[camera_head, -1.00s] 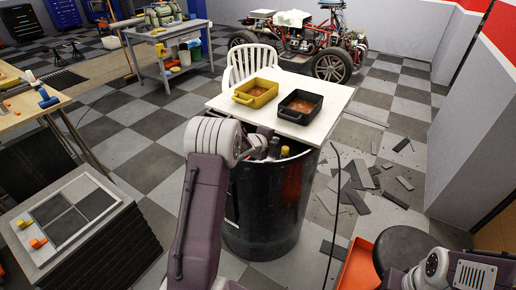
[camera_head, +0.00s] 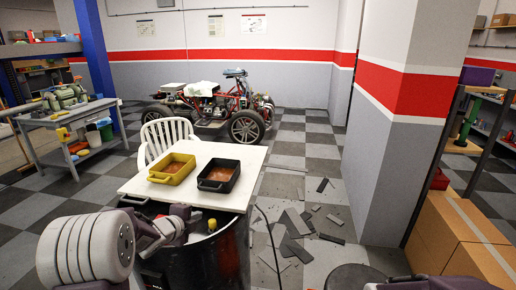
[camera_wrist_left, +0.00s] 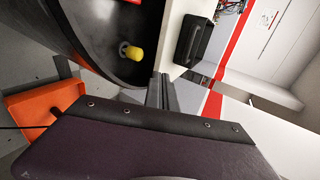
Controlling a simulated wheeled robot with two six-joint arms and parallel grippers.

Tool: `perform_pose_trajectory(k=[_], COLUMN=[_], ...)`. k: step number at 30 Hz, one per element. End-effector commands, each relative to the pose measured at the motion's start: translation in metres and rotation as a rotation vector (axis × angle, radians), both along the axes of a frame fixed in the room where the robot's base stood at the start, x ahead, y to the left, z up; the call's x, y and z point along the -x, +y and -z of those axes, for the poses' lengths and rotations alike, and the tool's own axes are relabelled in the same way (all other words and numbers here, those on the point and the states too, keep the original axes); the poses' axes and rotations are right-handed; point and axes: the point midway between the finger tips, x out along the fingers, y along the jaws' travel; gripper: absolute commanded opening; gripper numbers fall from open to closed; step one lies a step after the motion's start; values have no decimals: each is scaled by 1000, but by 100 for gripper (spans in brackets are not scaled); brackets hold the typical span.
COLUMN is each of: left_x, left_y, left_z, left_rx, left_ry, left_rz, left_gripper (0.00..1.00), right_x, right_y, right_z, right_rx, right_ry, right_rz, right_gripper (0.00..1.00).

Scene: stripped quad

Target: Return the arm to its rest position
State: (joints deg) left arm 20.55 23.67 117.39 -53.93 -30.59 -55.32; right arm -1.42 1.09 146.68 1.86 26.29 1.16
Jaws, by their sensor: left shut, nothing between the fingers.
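My left arm comes in at the lower left of the head view, with a large pale ribbed joint and a purple wrist. Its gripper (camera_head: 182,222) is by the rim of a black barrel (camera_head: 218,262), below the white board. In the left wrist view the fingers (camera_wrist_left: 160,90) are together with nothing between them. A yellow knob-like item (camera_wrist_left: 133,52) lies beyond them inside the barrel; it also shows in the head view (camera_head: 212,225). Part of my right arm shows at the lower right edge of the head view; its gripper is out of view.
A white board (camera_head: 245,152) carries a yellow tray (camera_head: 172,170) and a black tray (camera_head: 218,176). A white chair (camera_head: 165,130) stands behind it. Dark floor pieces (camera_head: 295,224) lie scattered at right, near a grey pillar. An orange bin (camera_wrist_left: 35,115) shows in the left wrist view.

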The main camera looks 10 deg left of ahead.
Motion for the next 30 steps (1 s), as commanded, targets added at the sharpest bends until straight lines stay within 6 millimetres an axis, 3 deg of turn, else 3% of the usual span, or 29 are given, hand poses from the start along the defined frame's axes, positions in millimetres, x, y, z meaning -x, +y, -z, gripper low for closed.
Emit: perform_pose_trajectory(k=[1, 3, 5, 9, 15, 18, 21, 30], left_x=[-2, 5, 29, 113, 234, 277, 294, 294], left_y=[-21, -58, -86, -92, -91, -95, -98, -97], left_z=[-27, -56, -76, -33, 30, 45, 48, 48], left_rx=[-7, 14, 108, 440, 750, 837, 882, 895], left_ry=[-22, -36, 33, 343, 694, 802, 838, 831], left_rz=[40, 72, -10, -446, -1066, -1322, -1471, -1492], left_gripper=[0, 0, 0, 0, 0, 0, 0, 0], right_x=[0, 0, 0, 0, 0, 0, 0, 0], right_y=[0, 0, 0, 0, 0, 0, 0, 0], right_z=[-13, -28, -49, -61, -61, -60, -60, -60], right_rx=[0, 0, 0, 0, 0, 0, 0, 0], right_ry=[0, 0, 0, -1, 0, 0, 0, 0], right_rz=[0, 0, 0, 0, 0, 0, 0, 0], right_gripper=[0, 0, 0, 0, 0, 0, 0, 0])
